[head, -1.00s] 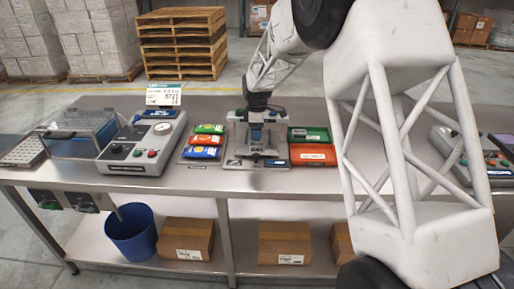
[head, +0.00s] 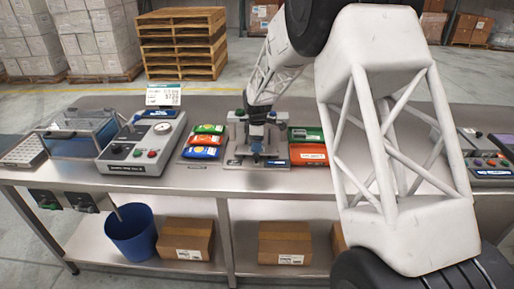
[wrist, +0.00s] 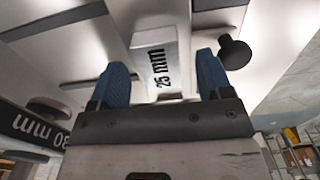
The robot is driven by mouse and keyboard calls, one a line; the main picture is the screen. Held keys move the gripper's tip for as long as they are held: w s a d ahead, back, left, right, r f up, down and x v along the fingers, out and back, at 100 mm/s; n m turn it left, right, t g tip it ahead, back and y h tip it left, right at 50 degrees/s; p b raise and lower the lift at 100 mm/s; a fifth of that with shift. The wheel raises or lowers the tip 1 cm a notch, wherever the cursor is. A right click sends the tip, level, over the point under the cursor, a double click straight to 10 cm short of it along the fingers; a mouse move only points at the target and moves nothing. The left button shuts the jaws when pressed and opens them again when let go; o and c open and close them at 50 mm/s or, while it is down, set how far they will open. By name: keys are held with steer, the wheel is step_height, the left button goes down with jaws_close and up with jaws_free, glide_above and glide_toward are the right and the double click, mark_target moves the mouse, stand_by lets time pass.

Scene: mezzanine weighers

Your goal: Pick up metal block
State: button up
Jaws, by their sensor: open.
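The metal block (wrist: 157,62) is a pale, light grey piece marked "25 mm" in the wrist view. My gripper (wrist: 161,76) is open, with one blue finger on each side of the block. Narrow gaps show between the fingers and the block, and I cannot tell how far down its sides they reach. In the head view my gripper (head: 257,150) is over the grey fixture (head: 232,160) on the steel bench. The block cannot be made out there, behind or below the gripper.
A dark piece marked "30 mm" (wrist: 38,128) and a black knob (wrist: 235,53) are close by. A weigher (head: 140,150) stands further left on the bench (head: 180,182).

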steer(key=shift+f, duration=0.25)
steer(key=shift+c, duration=0.3)
steer(key=c, duration=1)
steer(key=shift+r, duration=0.2)
steer(key=shift+c, duration=0.2)
steer(key=shift+r, duration=0.6)
step_height(320, 180, up, 2)
steer(key=shift+r, duration=0.1)
steer(key=s+d+r, duration=0.1)
steer(key=s+d, duration=0.3)
steer(key=s, duration=1.1)
steer(key=shift+s+r, duration=0.15)
steer(key=shift+s, duration=0.1)
